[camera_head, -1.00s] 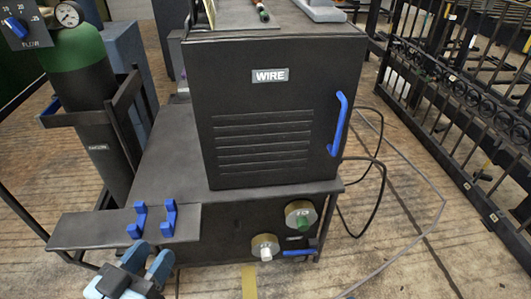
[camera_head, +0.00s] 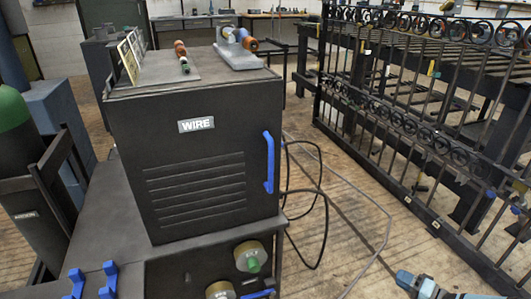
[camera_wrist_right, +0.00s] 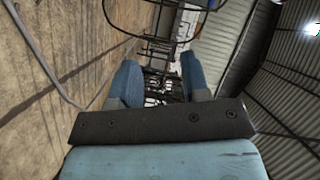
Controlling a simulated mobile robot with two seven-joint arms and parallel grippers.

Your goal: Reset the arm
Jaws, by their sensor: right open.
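My right gripper (camera_head: 404,280) shows at the bottom right of the head view, small and cut off by the frame edge, above the floor to the right of the welding machine. In the right wrist view its two blue fingers (camera_wrist_right: 160,80) stand apart with nothing between them. My left gripper is not in view.
The black WIRE cabinet (camera_head: 205,165) with a blue handle (camera_head: 269,162) sits on the dark machine (camera_head: 185,270). Blue hooks (camera_head: 108,280) are at lower left. Cables (camera_head: 323,215) lie on the floor at right. A black scroll gate (camera_head: 420,140) stands farther right. Floor between is mostly clear.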

